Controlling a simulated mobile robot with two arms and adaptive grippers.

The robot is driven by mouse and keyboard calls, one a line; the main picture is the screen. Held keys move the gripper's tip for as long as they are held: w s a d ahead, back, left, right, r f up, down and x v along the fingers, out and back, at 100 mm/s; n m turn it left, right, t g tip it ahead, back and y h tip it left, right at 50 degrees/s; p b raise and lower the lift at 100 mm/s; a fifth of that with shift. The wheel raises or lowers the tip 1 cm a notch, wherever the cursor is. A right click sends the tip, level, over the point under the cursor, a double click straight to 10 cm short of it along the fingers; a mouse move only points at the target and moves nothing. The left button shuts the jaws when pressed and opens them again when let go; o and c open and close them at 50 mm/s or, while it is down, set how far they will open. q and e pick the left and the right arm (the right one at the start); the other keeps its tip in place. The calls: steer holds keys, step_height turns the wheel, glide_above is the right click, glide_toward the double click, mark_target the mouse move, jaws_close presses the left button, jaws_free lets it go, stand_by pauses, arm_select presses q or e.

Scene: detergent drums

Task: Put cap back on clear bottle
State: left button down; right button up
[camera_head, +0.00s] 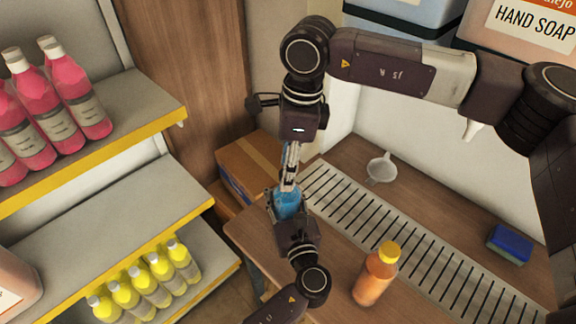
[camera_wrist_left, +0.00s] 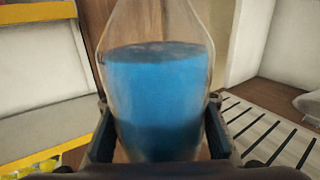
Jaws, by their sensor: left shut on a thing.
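The clear bottle (camera_head: 287,203) holds blue liquid. My left gripper (camera_head: 291,215) is shut around its body. In the left wrist view the clear bottle (camera_wrist_left: 160,95) stands between the two fingers of my left gripper (camera_wrist_left: 162,140), and its top is out of frame. My right gripper (camera_head: 290,172) points down from above, its fingertips at the bottle's neck in the head view. Its fingers look close together, but I cannot tell whether they hold anything. I cannot make out the cap; the bottle's mouth is hidden behind the right fingers.
An orange bottle (camera_head: 376,274) with a yellow cap stands on the wooden counter (camera_head: 440,305). A slotted drain strip (camera_head: 400,240), a white funnel (camera_head: 381,168) and a blue sponge (camera_head: 510,243) are to the right. Shelves at left hold pink bottles (camera_head: 75,90) and yellow-capped bottles (camera_head: 145,280).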

steer(key=shift+r, duration=2.25)
steer(key=shift+c, duration=0.3)
steer(key=n, duration=0.6)
steer(key=shift+w+a+r, duration=0.1)
steer(key=shift+r, duration=0.25)
steer(key=n, duration=0.4)
steer(key=shift+r+h, duration=0.25)
steer(key=shift+h, duration=0.05)
steer(key=n, duration=0.4)
steer(key=shift+r, duration=0.2)
steer(key=n, duration=0.3)
steer(key=shift+r+n, duration=0.2)
steer(key=shift+n, duration=0.1)
steer(key=n, duration=0.3)
steer(key=shift+r+n, duration=0.25)
steer(key=shift+n, duration=0.15)
steer(key=n, duration=0.5)
steer(key=shift+r+n+h, duration=0.3)
steer(key=shift+n+h, duration=0.1)
